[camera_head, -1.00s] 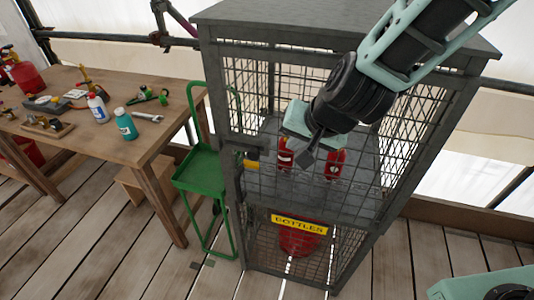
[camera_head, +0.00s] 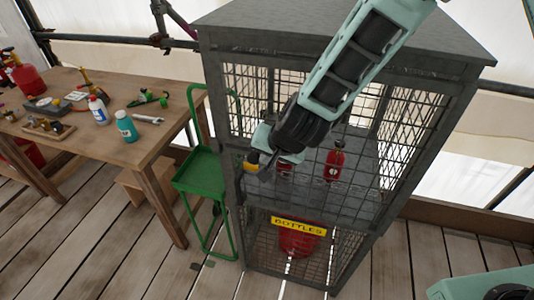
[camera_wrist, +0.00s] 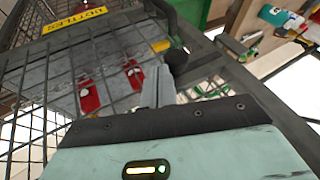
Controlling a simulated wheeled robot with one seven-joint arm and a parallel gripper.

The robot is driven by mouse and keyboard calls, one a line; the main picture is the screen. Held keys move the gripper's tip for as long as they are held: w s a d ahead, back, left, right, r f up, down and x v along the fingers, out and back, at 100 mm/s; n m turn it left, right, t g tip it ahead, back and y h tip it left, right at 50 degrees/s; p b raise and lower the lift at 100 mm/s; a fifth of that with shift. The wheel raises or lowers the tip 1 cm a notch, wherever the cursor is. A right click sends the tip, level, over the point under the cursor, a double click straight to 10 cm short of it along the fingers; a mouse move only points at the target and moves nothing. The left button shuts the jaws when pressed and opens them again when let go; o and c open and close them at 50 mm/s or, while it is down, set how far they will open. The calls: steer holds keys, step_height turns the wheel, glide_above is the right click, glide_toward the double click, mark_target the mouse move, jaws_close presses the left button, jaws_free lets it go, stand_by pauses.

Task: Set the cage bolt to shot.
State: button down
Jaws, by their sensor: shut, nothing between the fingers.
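The grey mesh cage (camera_head: 305,197) stands in the middle of the head view with its front door closed. Its bolt is at the left edge of the door, beside a small yellow piece (camera_head: 251,163). In the wrist view the yellow piece (camera_wrist: 161,46) shows close to a dark round knob (camera_wrist: 177,60), which looks like the bolt's handle. My gripper (camera_head: 264,173) is shut and empty, in front of the door's left edge. In the wrist view its fingertips (camera_wrist: 160,72) are right beside the knob; I cannot tell whether they touch. My gripper partly hides the bolt in the head view.
Inside the cage are red bottles (camera_head: 334,162) on the shelf and a larger red container (camera_head: 299,238) below the yellow BOTTLES sign (camera_head: 298,226). A green trolley (camera_head: 203,172) stands close at the cage's left. A wooden workbench (camera_head: 85,140) with tools is farther left.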

mark_target(251, 153)
steer(key=a+p, duration=0.1)
steer(key=w+a+p, duration=0.1)
steer(key=a, duration=0.1)
steer(key=shift+r, duration=0.2)
steer(key=shift+w+a+f+p, duration=0.15)
steer(key=shift+a+p, duration=0.2)
